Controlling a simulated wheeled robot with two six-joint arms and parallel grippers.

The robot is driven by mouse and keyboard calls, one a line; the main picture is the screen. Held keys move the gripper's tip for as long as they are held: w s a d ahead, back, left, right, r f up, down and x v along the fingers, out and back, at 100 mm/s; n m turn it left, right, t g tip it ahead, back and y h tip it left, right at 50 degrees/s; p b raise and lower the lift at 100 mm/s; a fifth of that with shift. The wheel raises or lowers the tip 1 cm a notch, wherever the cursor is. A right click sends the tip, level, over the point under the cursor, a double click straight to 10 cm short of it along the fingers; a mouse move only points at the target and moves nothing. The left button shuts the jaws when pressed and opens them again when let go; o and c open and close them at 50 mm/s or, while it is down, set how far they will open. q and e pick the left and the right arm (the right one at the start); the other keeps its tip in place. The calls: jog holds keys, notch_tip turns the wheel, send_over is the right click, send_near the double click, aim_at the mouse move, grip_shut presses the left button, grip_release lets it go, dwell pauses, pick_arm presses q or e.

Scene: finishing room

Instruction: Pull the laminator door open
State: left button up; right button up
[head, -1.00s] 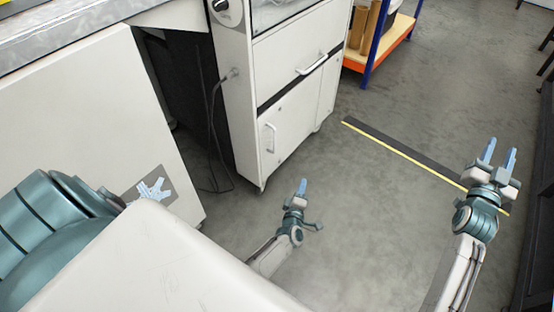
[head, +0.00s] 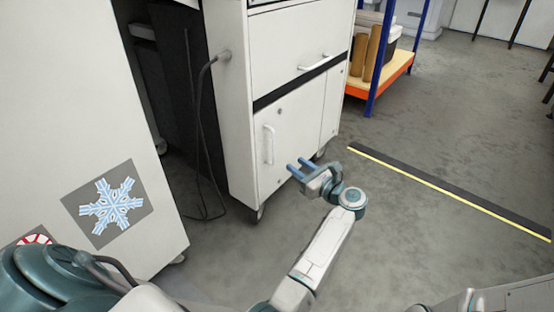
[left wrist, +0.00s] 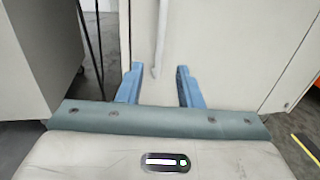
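The laminator is a white cabinet on castors in the head view. Its lower door (head: 290,135) looks closed and has a white vertical bar handle (head: 268,145) near its left edge. My left gripper (head: 293,165) is open and empty, just right of the handle in the picture, with its blue fingers pointing at the door. In the left wrist view, the handle (left wrist: 161,35) hangs ahead between the spread fingertips (left wrist: 157,70); I see no contact. My right gripper is out of view; only part of its arm shows at the bottom right.
A white cabinet with a snowflake sign (head: 108,205) stands at the left. A cable (head: 200,130) hangs in the gap beside the laminator. An orange and blue shelf (head: 385,75) stands behind. A yellow-edged dark floor strip (head: 450,190) lies right; the floor around is free.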

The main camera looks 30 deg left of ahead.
pick_arm(q)
jog(key=b+x, duration=0.3)
jog(key=x, duration=0.7)
jog(key=shift+a, duration=0.1)
grip_shut()
